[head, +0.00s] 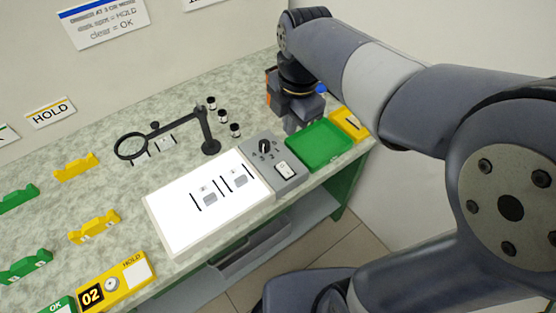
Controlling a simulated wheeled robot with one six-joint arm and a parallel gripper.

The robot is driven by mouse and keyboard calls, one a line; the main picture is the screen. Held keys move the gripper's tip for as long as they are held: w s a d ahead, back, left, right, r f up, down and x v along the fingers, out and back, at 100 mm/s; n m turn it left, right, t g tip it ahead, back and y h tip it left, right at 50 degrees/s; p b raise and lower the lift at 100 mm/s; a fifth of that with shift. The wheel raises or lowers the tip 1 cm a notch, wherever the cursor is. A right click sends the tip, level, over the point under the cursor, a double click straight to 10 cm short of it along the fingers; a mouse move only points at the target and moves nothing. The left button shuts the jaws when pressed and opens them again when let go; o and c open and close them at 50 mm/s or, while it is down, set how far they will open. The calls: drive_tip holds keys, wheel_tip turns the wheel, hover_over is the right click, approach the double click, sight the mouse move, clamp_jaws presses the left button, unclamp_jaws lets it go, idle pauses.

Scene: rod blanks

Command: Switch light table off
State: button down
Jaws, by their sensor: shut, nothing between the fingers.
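The light table (175,212) is a bright white panel on the bench, with dark rods and small clear pieces lying on it. Its surface looks lit. A grey control box (287,183) adjoins its right end. The box carries a black rotary knob (264,147) and a white rocker switch (283,169); the switch's position is too small to tell. My gripper (298,122) is shut and empty, beyond the control box near the green tray. Its fingertips are partly hidden and appear apart from the switch.
A green tray (347,143) and a yellow tray (361,131) lie right of the control box. A magnifier (131,146) on a stand and several small dark vials (223,116) are behind. Yellow holders (94,227) and green holders (22,196) stand at left.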

sight(283, 167)
drive_tip(key=shift+f, duration=0.15)
drive_tip(key=f, duration=0.4)
drive_tip(key=w+f, duration=0.1)
drive_tip(key=f, duration=0.4)
drive_tip(key=a+f, duration=0.1)
drive_tip(key=f, duration=0.3)
drive_tip(key=shift+w+f+b, duration=0.2)
drive_tip(key=shift+f+b, duration=0.15)
drive_tip(key=shift+b, duration=0.05)
drive_tip(key=shift+f, duration=0.25)
drive_tip(key=shift+s, duration=0.15)
drive_tip(key=shift+s+d+r, duration=0.1)
drive_tip(key=shift+s+d, duration=0.35)
drive_tip(key=shift+s, duration=0.05)
drive_tip(key=shift+r, duration=0.1)
